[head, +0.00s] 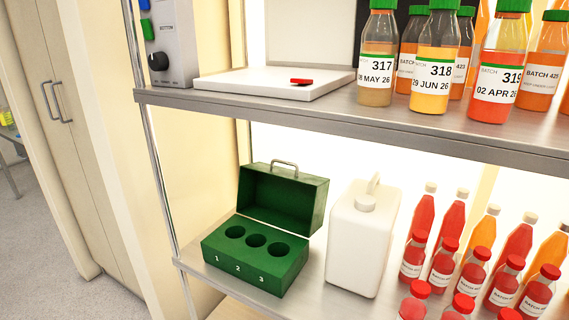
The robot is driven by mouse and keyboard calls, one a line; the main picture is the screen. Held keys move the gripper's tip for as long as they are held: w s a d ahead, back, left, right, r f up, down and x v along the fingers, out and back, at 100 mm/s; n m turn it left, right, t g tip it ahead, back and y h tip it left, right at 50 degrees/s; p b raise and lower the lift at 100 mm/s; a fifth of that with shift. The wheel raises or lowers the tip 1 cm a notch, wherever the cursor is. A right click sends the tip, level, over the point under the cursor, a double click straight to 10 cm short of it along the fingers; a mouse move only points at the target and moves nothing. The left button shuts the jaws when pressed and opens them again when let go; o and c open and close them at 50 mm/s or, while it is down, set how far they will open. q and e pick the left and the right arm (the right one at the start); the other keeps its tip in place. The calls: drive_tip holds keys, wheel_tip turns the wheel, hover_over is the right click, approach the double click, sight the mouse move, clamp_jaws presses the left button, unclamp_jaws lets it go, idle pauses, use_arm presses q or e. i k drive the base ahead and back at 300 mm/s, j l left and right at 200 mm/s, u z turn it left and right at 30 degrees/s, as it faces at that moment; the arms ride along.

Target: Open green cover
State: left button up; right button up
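A green box (250,270) sits on the lower shelf, with three round holes in its top marked 1, 2 and 3. Its green cover (283,200) is hinged at the back and stands raised, tilted back, with a metal handle (285,164) on top. The holes look empty and dark. Neither of my grippers shows in the head view.
A white jug (362,240) stands close to the right of the green box. Red and orange bottles (470,260) fill the lower shelf further right. The upper shelf (350,113) overhangs, holding a white board (275,86), a red object (301,81) and labelled bottles (434,65).

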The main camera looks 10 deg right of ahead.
sight(286, 198)
drive_tip(key=i+j+z, duration=0.1)
drive_tip(key=i+j, duration=0.45)
drive_tip(key=i+j+z, duration=0.1)
drive_tip(key=i+j, duration=0.45)
drive_tip(key=j, duration=0.25)
